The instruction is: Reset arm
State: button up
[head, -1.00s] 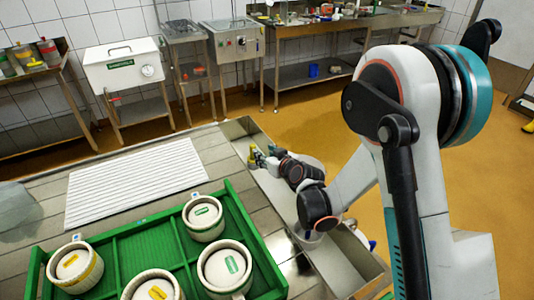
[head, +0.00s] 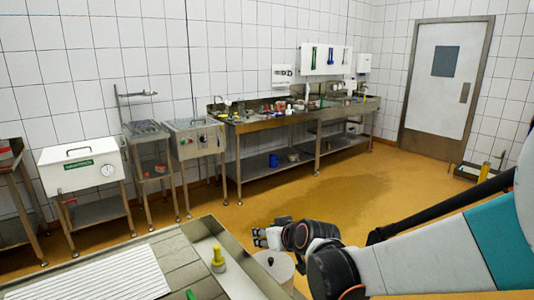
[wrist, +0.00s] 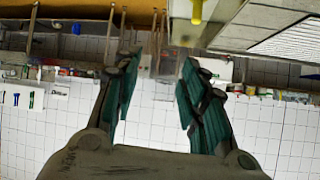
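My gripper (head: 260,237) is at the end of my folded-out arm, to the right of the steel table's corner in the head view. In the wrist view my gripper (wrist: 158,65) has its two teal-padded fingers spread apart with nothing between them. A yellow-handled tool (head: 218,260) stands in the steel trough at the table's edge, left of my gripper and apart from it. A yellow piece (wrist: 196,12) shows at the top of the wrist view. The cheese moulds are out of view.
A white ribbed mat (head: 95,280) lies on the steel table (head: 175,255). A white lidded container (head: 274,266) is below my gripper. A white box (head: 80,168), a steel unit (head: 196,138) and a long sink bench (head: 270,122) line the wall. The orange floor between is clear.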

jog(key=s+d+r+m+h, duration=0.3)
jog(key=s+d+r, duration=0.3)
jog(key=s+d, duration=0.55)
jog(key=s+d+f+g+h, duration=0.1)
jog(key=s+d, duration=0.3)
jog(key=s, duration=0.4)
jog(key=s+d+f+m+g+h, duration=0.1)
jog(key=s+d, duration=0.3)
jog(key=s, duration=0.5)
jog(key=shift+d+f+m+g+b, duration=0.3)
jog(key=shift+d+f+g, duration=0.1)
jog(key=shift+f, duration=0.3)
